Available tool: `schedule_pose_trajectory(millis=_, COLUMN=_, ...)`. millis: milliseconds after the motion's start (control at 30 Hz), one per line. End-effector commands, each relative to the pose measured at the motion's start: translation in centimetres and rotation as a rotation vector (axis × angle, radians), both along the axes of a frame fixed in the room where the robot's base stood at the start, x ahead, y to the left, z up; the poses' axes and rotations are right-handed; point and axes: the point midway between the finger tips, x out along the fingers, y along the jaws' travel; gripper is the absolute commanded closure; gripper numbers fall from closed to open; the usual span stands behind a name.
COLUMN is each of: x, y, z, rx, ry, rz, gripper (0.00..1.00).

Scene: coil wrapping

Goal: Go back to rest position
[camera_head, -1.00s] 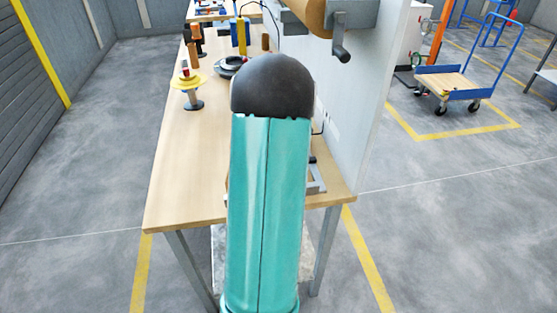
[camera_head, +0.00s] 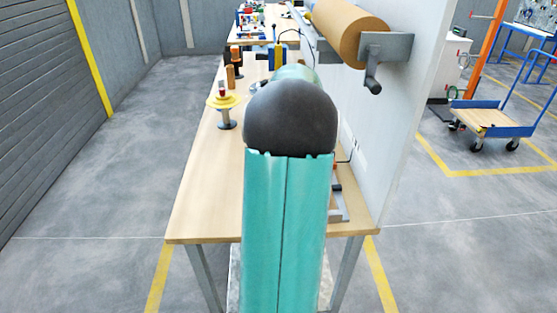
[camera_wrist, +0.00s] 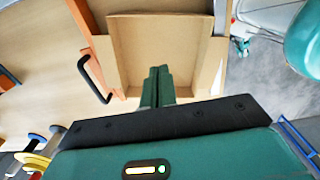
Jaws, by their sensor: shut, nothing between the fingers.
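My gripper (camera_wrist: 158,82) shows in the wrist view with its two green fingers together and nothing between them. It points at an open, empty-looking cardboard box (camera_wrist: 207,50); I cannot tell how far above it the fingertips are. In the head view my own teal arm with its dark rounded joint stands in the middle and hides the gripper and part of the workbench (camera_head: 205,205).
On the bench, a yellow spool (camera_head: 222,102) stands at the left. A brown roll with a crank (camera_head: 350,35) is mounted at a white panel (camera_head: 400,130) on the right. A black handle (camera_wrist: 92,78) is beside the box. A blue trolley (camera_head: 490,118) stands far right. The left floor is clear.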

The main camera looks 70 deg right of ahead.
Motion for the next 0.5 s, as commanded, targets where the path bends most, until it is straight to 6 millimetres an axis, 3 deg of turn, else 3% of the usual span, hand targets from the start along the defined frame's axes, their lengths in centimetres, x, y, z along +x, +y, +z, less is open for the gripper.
schedule_pose_trajectory(millis=333, x=0.3, y=0.4, z=0.4, rx=-0.004, ry=-0.001, rz=-0.001, gripper=1.0)
schedule_pose_trajectory(millis=433, x=2.3, y=2.1, z=1.5, rx=-0.022, ry=-0.006, rz=-0.011, gripper=1.0)
schedule_pose_trajectory(millis=500, x=4.8, y=4.4, z=2.7, rx=-0.043, ry=-0.016, rz=-0.026, gripper=1.0)
